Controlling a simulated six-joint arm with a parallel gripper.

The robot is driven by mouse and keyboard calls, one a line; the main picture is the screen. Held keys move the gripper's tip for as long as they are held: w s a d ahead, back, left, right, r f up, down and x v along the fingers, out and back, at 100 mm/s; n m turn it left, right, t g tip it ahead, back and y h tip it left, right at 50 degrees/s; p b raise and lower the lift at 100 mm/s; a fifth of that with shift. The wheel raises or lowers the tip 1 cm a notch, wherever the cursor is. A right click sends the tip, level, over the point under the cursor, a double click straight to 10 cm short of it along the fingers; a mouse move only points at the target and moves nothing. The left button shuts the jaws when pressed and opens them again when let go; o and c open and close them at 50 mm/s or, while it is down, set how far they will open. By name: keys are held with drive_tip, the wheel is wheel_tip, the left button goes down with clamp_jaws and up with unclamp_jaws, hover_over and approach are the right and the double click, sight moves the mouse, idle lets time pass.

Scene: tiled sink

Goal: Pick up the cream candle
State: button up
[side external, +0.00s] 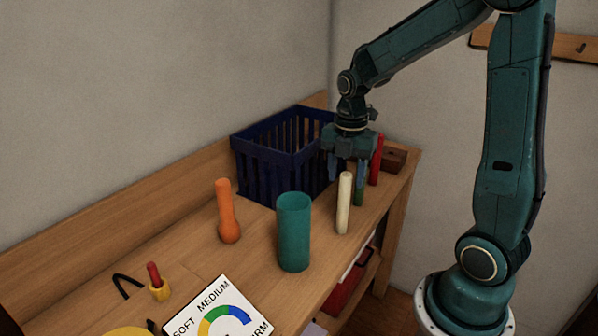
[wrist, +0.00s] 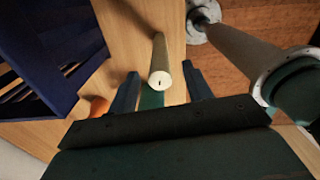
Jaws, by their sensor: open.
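The cream candle (side external: 344,205) stands upright on the wooden table, slim and pale. In the wrist view the cream candle (wrist: 160,79) shows its round top with a dark wick, centred between my fingers. My gripper (side external: 347,182) points down at the candle's upper part in the side view, with its fingers apart. In the wrist view my gripper (wrist: 160,70) has one blue finger on each side of the candle, with visible gaps. Whether the fingertips are level with the candle top or behind it is hard to tell.
A red candle (side external: 376,160) and a partly hidden green one (side external: 359,196) stand close behind. A dark blue crate (side external: 262,170) is to the left. A teal cylinder (side external: 294,232) and an orange bottle-like object (side external: 227,212) stand nearer. The table's right edge is close.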

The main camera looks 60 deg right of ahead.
idle(0.3)
clamp_jaws()
drive_tip(key=shift+r, duration=0.15)
wheel_tip(320, 180, up, 20)
idle(0.9)
idle(0.4)
